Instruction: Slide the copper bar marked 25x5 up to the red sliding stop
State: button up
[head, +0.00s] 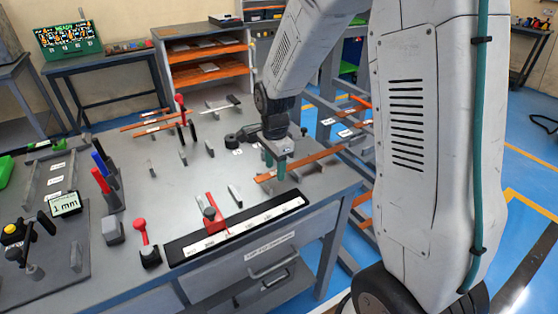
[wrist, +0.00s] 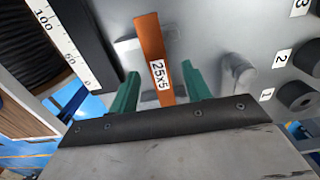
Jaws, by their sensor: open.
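In the wrist view the bar (wrist: 150,45) carries a label reading 25x5. My gripper (head: 276,169) is low over the bar near its left end. In the wrist view its green fingers (wrist: 161,78) stand open, one on each side of the bar, with visible gaps. The red sliding stop (head: 216,212) is at the scale, left of and nearer than the bar's end. The stop does not show in the wrist view.
A white scale (head: 270,219) runs along the bench's front; it also shows in the wrist view (wrist: 66,46). A small upright post (head: 235,196) stands between bar and stop. Dark numbered rollers (wrist: 298,95) are beside the gripper. Other copper bars (head: 152,127) lie farther back.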

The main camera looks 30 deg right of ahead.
jog(key=shift+c, duration=0.3)
grip_shut()
jog(key=shift+a, duration=0.1)
jog(key=shift+a, duration=1.3)
